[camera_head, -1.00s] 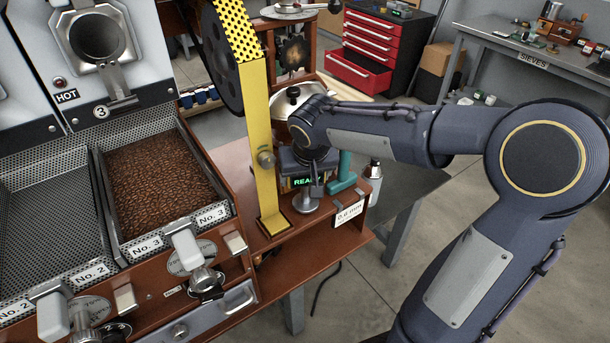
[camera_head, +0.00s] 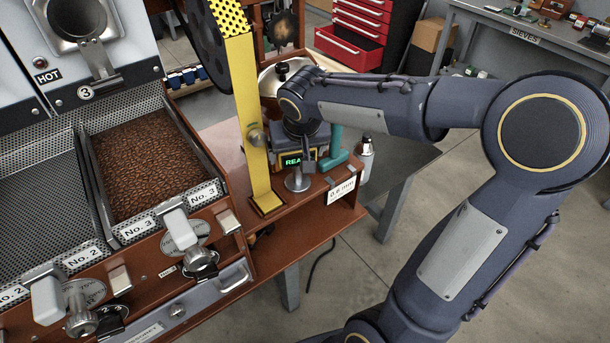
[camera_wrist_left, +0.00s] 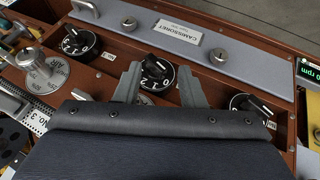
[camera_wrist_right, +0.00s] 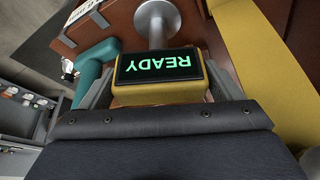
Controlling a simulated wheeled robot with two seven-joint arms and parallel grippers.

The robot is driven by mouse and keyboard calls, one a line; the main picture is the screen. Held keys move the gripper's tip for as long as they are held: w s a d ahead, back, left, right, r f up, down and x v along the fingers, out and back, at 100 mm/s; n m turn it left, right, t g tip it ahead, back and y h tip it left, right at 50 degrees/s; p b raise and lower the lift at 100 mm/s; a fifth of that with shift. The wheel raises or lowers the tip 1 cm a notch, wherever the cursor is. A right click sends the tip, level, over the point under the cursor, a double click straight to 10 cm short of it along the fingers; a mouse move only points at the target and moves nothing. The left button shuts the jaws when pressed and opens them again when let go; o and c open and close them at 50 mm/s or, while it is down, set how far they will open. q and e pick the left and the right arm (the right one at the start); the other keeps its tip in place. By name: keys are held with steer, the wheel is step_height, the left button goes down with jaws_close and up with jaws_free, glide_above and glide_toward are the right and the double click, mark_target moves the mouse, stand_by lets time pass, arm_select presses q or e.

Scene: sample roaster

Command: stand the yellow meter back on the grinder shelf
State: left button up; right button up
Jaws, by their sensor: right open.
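The yellow meter (camera_head: 283,170) stands upright on the brown grinder shelf (camera_head: 318,206), partly hidden behind a silver post. Its display lights READY in green; in the right wrist view the yellow meter (camera_wrist_right: 158,96) fills the space between the fingers, with the text upside down. My right gripper (camera_head: 304,150) is above and around the meter, open, one finger on each side; I cannot tell whether they touch it. My left gripper (camera_wrist_left: 158,84) shows only in its wrist view, fingers apart on either side of a black knob (camera_wrist_left: 155,72) on the roaster panel.
A yellow upright post (camera_head: 255,120) stands just left of the meter. A teal handle (camera_head: 336,150) and a steel bottle (camera_head: 365,160) are close on its right. A 0.8 mm card (camera_head: 341,191) hangs at the shelf's front edge. Bean trays (camera_head: 100,230) lie left.

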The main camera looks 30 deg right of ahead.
steer(key=s+a+f+n+y, duration=0.1)
steer(key=s+a+y, duration=0.1)
steer(key=s, duration=0.9)
steer(key=s+a+f+n+t+y+b, duration=0.1)
steer(key=s+a, duration=0.4)
steer(key=s, duration=0.5)
steer(key=shift+s+f+y, duration=0.35)
steer(key=shift+f+y, duration=0.1)
steer(key=shift+y, duration=0.65)
steer(key=shift+a, duration=0.1)
